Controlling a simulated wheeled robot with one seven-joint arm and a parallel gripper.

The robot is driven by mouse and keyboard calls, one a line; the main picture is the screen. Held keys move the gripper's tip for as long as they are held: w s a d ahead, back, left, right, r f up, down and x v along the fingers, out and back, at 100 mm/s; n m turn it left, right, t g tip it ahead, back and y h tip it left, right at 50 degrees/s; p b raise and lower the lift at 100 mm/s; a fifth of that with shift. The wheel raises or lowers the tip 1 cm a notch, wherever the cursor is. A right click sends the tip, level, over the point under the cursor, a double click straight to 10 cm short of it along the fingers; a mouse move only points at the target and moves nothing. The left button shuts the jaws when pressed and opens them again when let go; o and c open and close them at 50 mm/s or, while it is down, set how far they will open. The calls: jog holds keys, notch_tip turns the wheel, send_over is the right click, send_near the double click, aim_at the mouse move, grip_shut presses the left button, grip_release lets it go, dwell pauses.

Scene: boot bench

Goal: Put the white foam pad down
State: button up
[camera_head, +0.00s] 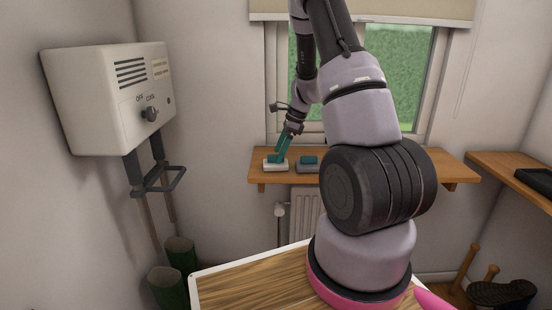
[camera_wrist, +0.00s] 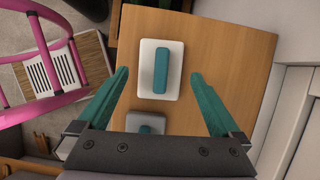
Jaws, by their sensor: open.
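The white foam pad (camera_wrist: 146,88), with a teal block-shaped grip (camera_wrist: 161,69) on top, lies flat on the wooden shelf under the window. In the head view the white pad (camera_head: 269,166) is near the shelf's left end. My gripper (camera_wrist: 164,98) has two teal fingers spread wide, one on each side of the pad, with clear gaps to it in the wrist view. In the head view my gripper (camera_head: 279,153) is at the pad, and its fingers partly cover the teal grip.
A grey pad (camera_head: 308,167) with a teal grip sits just right of the white one. The wooden shelf (camera_head: 420,167) is clear further right. A boot dryer box (camera_head: 108,97) hangs on the left wall, with green boots (camera_head: 168,287) below. A dark tray (camera_head: 538,180) lies on the right shelf.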

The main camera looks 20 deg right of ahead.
jog(key=v, duration=0.7)
jog(key=s+a+r+n+t, duration=0.1)
jog(key=s+a+r+n, duration=0.3)
jog(key=r, duration=0.4)
jog(key=s+a+r+n+t, duration=0.1)
jog(key=s+a+r+n, duration=0.35)
jog(key=r, duration=0.35)
jog(key=s+a+r+n+t+h, duration=0.1)
jog(key=s+r+n, duration=0.3)
jog(key=s, duration=0.4)
jog(key=s+a+r+n+t+h, duration=0.1)
jog(key=s+a+r+n+t, duration=0.1)
jog(key=s, duration=0.6)
notch_tip(320, 180, up, 2)
jog(key=a+n, duration=0.1)
jog(key=n, duration=0.2)
jog(key=shift+s+a+r+t, duration=0.15)
jog(key=shift+s+a+t, duration=0.1)
jog(key=shift+s+t, duration=0.15)
